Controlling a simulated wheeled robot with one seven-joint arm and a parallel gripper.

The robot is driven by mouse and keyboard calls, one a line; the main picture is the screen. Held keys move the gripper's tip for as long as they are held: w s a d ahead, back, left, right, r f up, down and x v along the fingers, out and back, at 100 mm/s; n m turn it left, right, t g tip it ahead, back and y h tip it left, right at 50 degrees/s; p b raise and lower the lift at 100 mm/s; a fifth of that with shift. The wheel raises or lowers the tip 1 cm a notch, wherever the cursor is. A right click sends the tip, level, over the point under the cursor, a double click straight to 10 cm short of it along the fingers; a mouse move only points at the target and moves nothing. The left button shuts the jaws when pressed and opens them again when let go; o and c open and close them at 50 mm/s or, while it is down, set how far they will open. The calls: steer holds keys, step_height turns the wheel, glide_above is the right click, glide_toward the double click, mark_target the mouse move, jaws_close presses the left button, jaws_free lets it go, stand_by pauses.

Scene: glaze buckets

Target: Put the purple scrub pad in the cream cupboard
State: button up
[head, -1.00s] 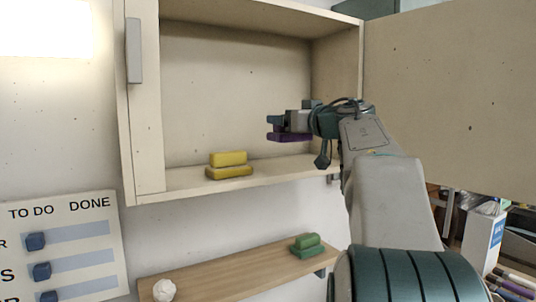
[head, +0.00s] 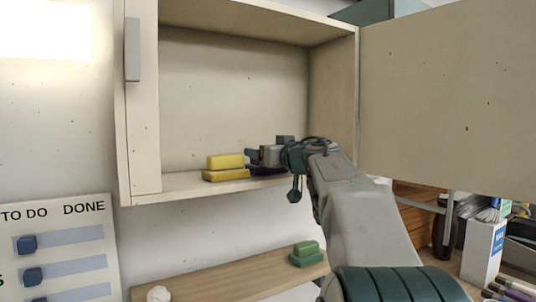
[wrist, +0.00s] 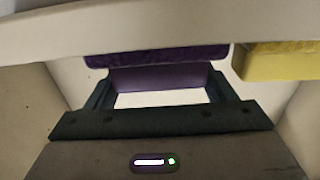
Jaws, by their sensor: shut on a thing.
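The purple scrub pad (head: 266,169) is in my gripper (head: 256,158), low inside the cream cupboard (head: 232,95), just above or on its floor; I cannot tell which. My gripper is shut on the pad. In the wrist view the pad (wrist: 160,77) spans between the fingers of my gripper (wrist: 160,88), with a pale cupboard edge across the top of the picture. The cupboard's right door stands wide open. The gripper hides part of the pad in the head view.
A yellow pad stack (head: 226,168) sits on the cupboard floor just left of my gripper. Below, a wooden shelf (head: 225,277) holds a green pad stack (head: 306,254) and a white lump (head: 159,294). The open door (head: 448,98) is to the right.

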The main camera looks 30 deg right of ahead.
steer(key=shift+f, duration=0.15)
steer(key=o, duration=1)
steer(key=shift+s+r, duration=0.1)
steer(key=shift+r, duration=0.1)
steer(key=s, duration=0.4)
steer(key=s+b, duration=0.1)
steer(key=s, duration=0.3)
steer(key=s+d, duration=0.1)
steer(key=s, duration=0.2)
steer(key=shift+s, duration=0.4)
